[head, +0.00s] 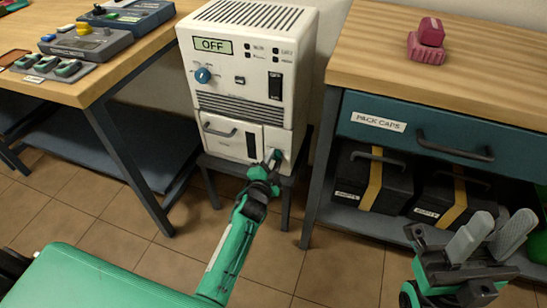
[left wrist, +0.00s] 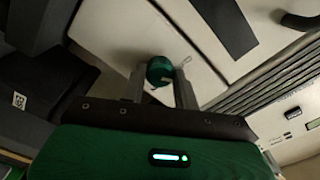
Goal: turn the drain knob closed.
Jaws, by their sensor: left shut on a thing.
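The drain knob is a small round green knob (left wrist: 160,70) on the white lower right panel of the cabinet (head: 243,65). In the left wrist view it sits between the two fingers of my left gripper (left wrist: 158,82), which is shut on it. In the head view my left gripper (head: 273,161) reaches that panel and mostly hides the knob. A small pale mark shows on the panel beside the knob in the wrist view. My right gripper (head: 491,238) is open and empty at the lower right of the head view.
The cabinet's display reads OFF, above a blue dial (head: 203,75). A wooden bench (head: 135,50) with devices stands left. A wooden counter (head: 375,50) with a PACK CAPS drawer (head: 440,140) and black cases below stands right. Tiled floor lies between.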

